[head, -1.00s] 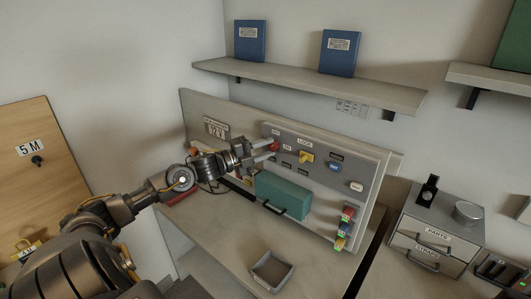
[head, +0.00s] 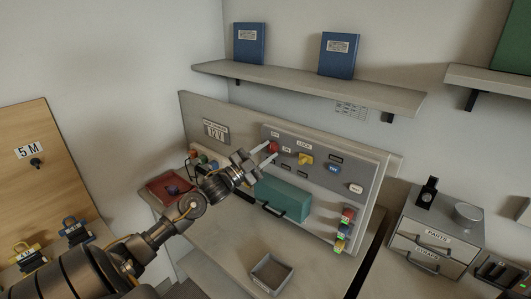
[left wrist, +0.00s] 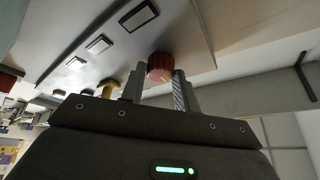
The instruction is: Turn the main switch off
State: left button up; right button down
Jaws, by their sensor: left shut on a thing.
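A grey control panel (head: 318,158) stands upright at the back of the bench. The red round knob (head: 273,147), apparently the main switch, is at its upper left. My left gripper (head: 268,154) reaches it from the front left, its two pale fingers on either side of the knob. In the left wrist view the red knob (left wrist: 160,67) sits between the fingertips (left wrist: 159,78), gripped. Its small labels are too small to read. A yellow knob (head: 305,159) under a LOCK label is to the right. My right gripper is not in view.
A blue button (head: 333,168) and a white button (head: 356,188) are further right on the panel. A teal box (head: 283,199) projects below. A grey tray (head: 272,273) and a red tray (head: 168,187) lie on the bench. A shelf (head: 310,85) runs above.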

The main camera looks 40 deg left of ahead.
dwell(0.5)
pick_arm(q)
jog(key=o, duration=1)
jog(key=shift+c, duration=0.2)
jog(key=shift+s+f, duration=0.1)
jog(key=shift+s+a+f, duration=0.1)
jog(key=shift+s+f, duration=0.1)
jog(key=b+v, duration=0.3)
jog(key=v, duration=0.7)
